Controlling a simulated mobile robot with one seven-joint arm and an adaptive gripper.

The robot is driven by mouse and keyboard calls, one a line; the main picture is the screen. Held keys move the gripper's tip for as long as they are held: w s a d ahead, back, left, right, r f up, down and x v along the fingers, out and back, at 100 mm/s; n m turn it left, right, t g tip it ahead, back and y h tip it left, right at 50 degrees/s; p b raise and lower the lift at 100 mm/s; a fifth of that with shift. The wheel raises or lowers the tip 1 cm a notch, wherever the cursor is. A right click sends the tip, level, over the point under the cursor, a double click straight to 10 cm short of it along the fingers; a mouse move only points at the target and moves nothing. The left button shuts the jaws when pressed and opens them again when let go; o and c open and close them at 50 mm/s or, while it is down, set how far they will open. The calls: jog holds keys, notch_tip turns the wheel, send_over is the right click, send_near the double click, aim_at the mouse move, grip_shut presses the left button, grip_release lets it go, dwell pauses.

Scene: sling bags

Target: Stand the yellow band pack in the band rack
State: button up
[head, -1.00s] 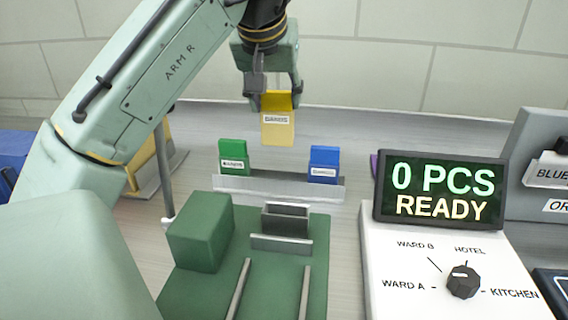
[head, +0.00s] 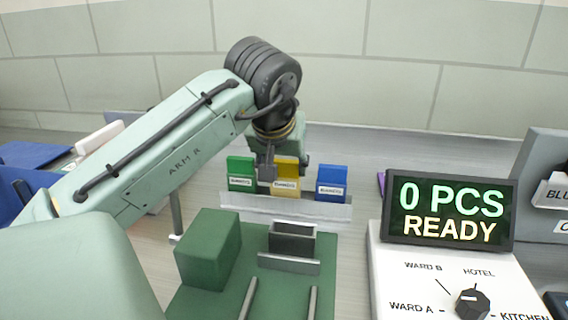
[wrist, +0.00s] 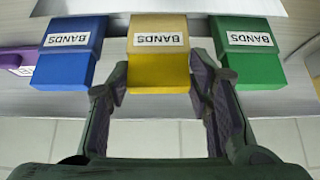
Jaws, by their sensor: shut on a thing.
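The yellow band pack (head: 286,178) stands upright in the band rack (head: 285,207), between the green band pack (head: 241,173) and the blue band pack (head: 331,183). In the wrist view the yellow pack (wrist: 158,55) sits level with the blue pack (wrist: 72,52) and green pack (wrist: 247,52), with a gap on each side. My gripper (head: 284,172) is shut on the yellow pack, with a finger (wrist: 112,92) against each side. The pack's bottom is hidden behind the rack's pale front lip.
A green fixture with a block (head: 208,248) and a dark slot holder (head: 292,240) stands in front of the rack. A display (head: 447,210) reading "0 PCS READY" and a dial (head: 472,301) are at right. A purple pack (wrist: 20,57) lies beyond the blue one.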

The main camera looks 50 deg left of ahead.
jog(key=shift+f, duration=0.15)
jog(key=o, duration=1.2)
jog(key=shift+o, duration=0.2)
jog(key=shift+r, duration=0.3)
jog(key=b+v, duration=0.1)
jog(key=v, duration=1.1)
jog(key=shift+f, duration=0.1)
